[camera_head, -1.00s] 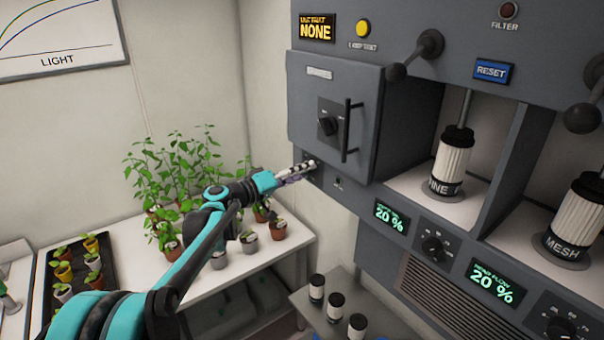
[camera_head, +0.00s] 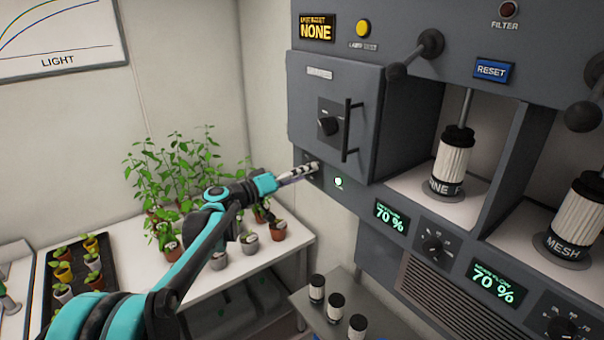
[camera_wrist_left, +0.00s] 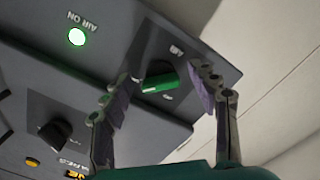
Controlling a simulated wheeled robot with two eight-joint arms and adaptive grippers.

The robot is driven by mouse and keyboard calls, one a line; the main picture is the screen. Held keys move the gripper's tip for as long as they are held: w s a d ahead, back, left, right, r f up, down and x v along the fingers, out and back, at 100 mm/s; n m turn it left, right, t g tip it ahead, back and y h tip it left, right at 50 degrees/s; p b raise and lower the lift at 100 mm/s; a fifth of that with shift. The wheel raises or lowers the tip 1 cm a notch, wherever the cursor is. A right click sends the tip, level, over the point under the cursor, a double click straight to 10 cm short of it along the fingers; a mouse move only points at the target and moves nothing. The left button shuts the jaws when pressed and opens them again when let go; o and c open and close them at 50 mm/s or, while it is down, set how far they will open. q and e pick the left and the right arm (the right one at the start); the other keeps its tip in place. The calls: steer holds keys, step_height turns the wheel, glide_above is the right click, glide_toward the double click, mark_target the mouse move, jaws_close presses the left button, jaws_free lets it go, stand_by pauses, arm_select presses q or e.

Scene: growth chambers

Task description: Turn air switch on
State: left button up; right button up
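The air switch is a green-faced knob (camera_wrist_left: 160,82) on the dark panel below the AIR label in the left wrist view. The AIR ON light (camera_wrist_left: 76,36) glows green there; it also shows lit in the head view (camera_head: 338,183). My left gripper (camera_wrist_left: 168,80) has its two fingers spread on either side of the knob. A gap shows on the right side; whether the left finger touches it I cannot tell. In the head view my left gripper (camera_head: 308,171) is at the panel's lower left corner, covering the knob. My right gripper is not in view.
A door with a bar handle (camera_head: 347,130) and dial is above the switch. Flow displays (camera_head: 389,216) and (camera_head: 493,284) read 70 %. Several dark-capped canisters (camera_head: 335,303) stand below.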

arm_select(q)
steer(key=shift+a, duration=0.1)
steer(key=v, duration=1.2)
steer(key=s+d+f+n+g+y+b, duration=0.1)
steer(key=s+d+f+g+y+b, duration=0.15)
steer(key=s+f+y+b, duration=1.05)
steer(key=s+a+f+b, duration=0.1)
steer(key=s+a+f, duration=0.2)
steer(key=s+f, duration=0.3)
steer(key=s+a+f+y+b, duration=0.1)
steer(key=s+a+f+b, duration=0.1)
steer(key=s+a+f, duration=0.2)
steer(key=s+a+f+n+b, duration=0.1)
steer(key=s+a+f+b, duration=0.1)
steer(key=s+f, duration=0.7)
step_height(320, 180, down, 7)
steer(key=shift+s+a+f+g+y, duration=0.25)
steer(key=shift+a+g, duration=0.2)
steer(key=shift+a, duration=0.45)
steer(key=shift+r, duration=0.1)
